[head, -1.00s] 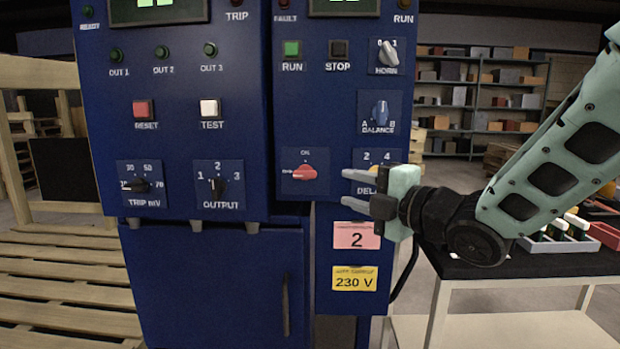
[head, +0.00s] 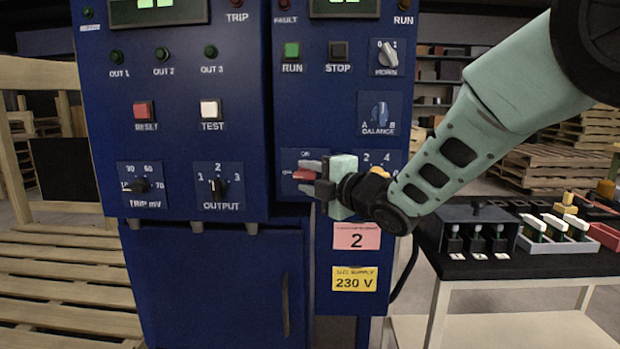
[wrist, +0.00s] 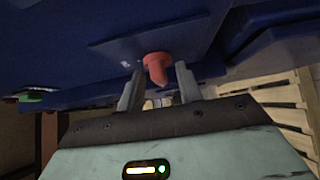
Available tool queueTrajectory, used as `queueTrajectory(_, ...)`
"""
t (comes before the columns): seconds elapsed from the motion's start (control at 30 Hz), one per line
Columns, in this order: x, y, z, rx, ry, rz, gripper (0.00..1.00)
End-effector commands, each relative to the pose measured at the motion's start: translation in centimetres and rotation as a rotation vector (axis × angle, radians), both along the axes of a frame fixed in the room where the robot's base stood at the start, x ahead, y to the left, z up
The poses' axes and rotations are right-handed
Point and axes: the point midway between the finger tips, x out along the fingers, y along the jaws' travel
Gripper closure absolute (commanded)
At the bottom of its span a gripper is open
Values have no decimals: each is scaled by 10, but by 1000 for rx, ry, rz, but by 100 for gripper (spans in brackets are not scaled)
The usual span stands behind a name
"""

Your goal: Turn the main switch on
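The main switch is a red rotary knob (head: 303,174) on a blue plate, low on the right-hand blue panel, with an ON mark above it. In the wrist view the red knob (wrist: 157,66) sticks out from its plate between my two fingertips. My gripper (head: 308,177) is in front of the switch, with its fingers apart, one above and one below the knob in the head view. In the wrist view, gaps show between the knob and the fingers (wrist: 157,88). The fingers partly hide the knob and its plate in the head view.
The DELAY knob (head: 378,172) is just right of the switch, partly behind my gripper. The BALANCE (head: 380,112) and HORN (head: 388,55) knobs are above. A black-topped table (head: 480,265) with trays stands at the right. A wooden pallet (head: 60,285) is at the left.

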Motion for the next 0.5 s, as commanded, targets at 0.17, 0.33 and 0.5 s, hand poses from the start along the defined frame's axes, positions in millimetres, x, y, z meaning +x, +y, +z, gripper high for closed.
queueTrajectory(0.17,0,0,0,0,0,0,92)
queueTrajectory(0.33,0,0,-1,4,0,1,92)
queueTrajectory(0.5,-1,0,-4,39,-3,2,92)
